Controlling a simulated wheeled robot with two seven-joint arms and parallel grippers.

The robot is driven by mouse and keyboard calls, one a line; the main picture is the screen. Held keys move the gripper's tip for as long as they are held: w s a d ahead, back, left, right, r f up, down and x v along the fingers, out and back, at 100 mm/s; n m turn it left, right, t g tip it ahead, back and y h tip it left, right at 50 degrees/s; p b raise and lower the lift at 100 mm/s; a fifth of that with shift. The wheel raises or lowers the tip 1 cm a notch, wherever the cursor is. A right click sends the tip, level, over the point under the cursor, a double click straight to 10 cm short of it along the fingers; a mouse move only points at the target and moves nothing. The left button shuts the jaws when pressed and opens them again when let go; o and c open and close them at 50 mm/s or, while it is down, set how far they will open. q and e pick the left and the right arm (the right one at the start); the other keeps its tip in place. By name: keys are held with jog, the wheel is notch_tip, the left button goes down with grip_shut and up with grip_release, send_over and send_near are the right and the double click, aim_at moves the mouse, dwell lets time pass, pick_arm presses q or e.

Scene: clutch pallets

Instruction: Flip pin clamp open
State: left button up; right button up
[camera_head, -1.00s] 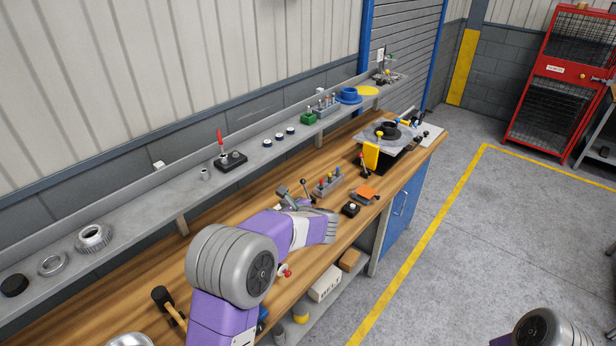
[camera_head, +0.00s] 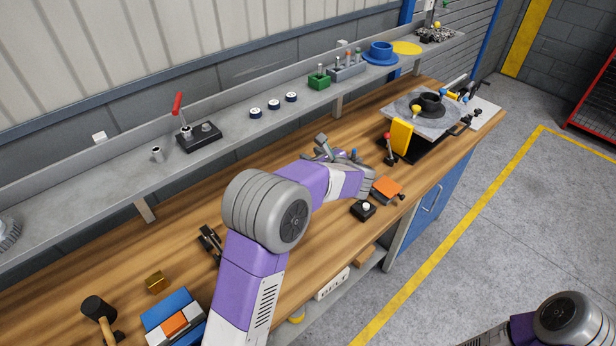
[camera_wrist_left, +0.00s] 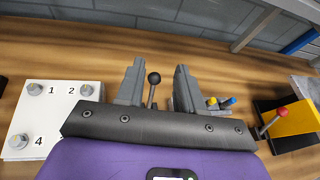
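A thin lever with a black ball knob (camera_wrist_left: 154,78) stands between the two grey fingers of my left gripper (camera_wrist_left: 158,72) in the left wrist view. The fingers are apart, and I see no clear contact with the lever. Its base is hidden behind the gripper body. I cannot tell for sure that this lever belongs to the pin clamp. In the head view my left gripper (camera_head: 336,152) is over the workbench, and the arm hides much of what is below. A red-handled lever device (camera_head: 198,136) stands on the shelf. My right gripper is out of view.
A yellow block (camera_head: 401,136) with a red-knobbed lever (camera_head: 388,140) stands right of the gripper. Blue and yellow knobs (camera_wrist_left: 227,102) are close to the right finger. A white numbered plate (camera_wrist_left: 50,120) lies left. An orange-topped block (camera_head: 386,188) and a black button box (camera_head: 363,210) sit near the front edge.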

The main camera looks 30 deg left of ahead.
pick_arm(q)
jog(key=f+b, duration=0.2)
jog(key=f, duration=0.1)
jog(key=w+f+b, duration=0.1)
jog(key=f+b, duration=0.2)
jog(key=f, duration=0.1)
jog(key=f+b, duration=0.3)
jog(key=shift+w+f, duration=0.15)
jog(key=shift+f, duration=0.1)
jog(key=b+x, duration=0.1)
jog(key=x, duration=0.6)
jog(key=shift+w+a, duration=0.15)
jog(key=shift+a, duration=0.05)
jog(key=shift+c, duration=0.2)
grip_shut()
